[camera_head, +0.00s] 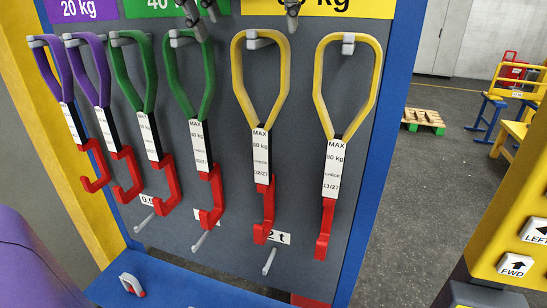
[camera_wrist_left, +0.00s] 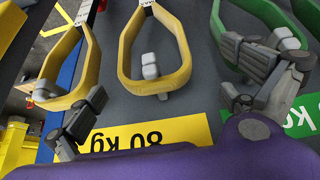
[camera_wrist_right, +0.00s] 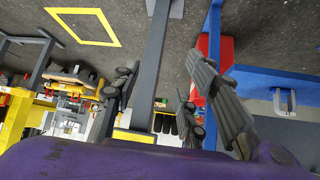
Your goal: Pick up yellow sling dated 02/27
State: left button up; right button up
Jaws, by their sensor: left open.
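The yellow sling dated 02/27 (camera_head: 240,80) hangs by its loop from a peg on the grey rack board, with a white label and a red hook at its lower end. The other yellow sling, dated 11/27 (camera_head: 320,90), hangs to its right. My left gripper (camera_head: 245,9) is open and empty at the top edge of the head view, fingers spread near the top of the 02/27 loop. In the left wrist view the 02/27 loop (camera_wrist_left: 182,50) shows upside down between the open fingers (camera_wrist_left: 172,100). My right gripper (camera_wrist_right: 163,97) is open, away from the slings.
Two green slings (camera_head: 208,85) and two purple slings (camera_head: 62,70) hang to the left on the same board. Empty pegs (camera_head: 269,261) stick out below. A blue ledge (camera_head: 180,284) holds a shackle (camera_head: 131,284). A yellow control panel (camera_head: 500,240) stands at right.

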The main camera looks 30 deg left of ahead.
pick_arm(q)
jog(key=shift+w, duration=0.2)
jog(key=shift+w+d+f, duration=0.1)
jog(key=shift+w+f, duration=0.05)
jog(key=shift+f, duration=1.15)
jog(key=x, duration=0.4)
jog(key=shift+w+d+f, duration=0.15)
jog(key=shift+d+f, duration=0.05)
jog(key=shift+f, duration=0.1)
pick_arm(e)
jog(key=shift+s+d+f, duration=0.2)
jog(key=shift+s+d, duration=0.1)
jog(key=shift+s, duration=0.2)
jog(key=shift+a, duration=0.1)
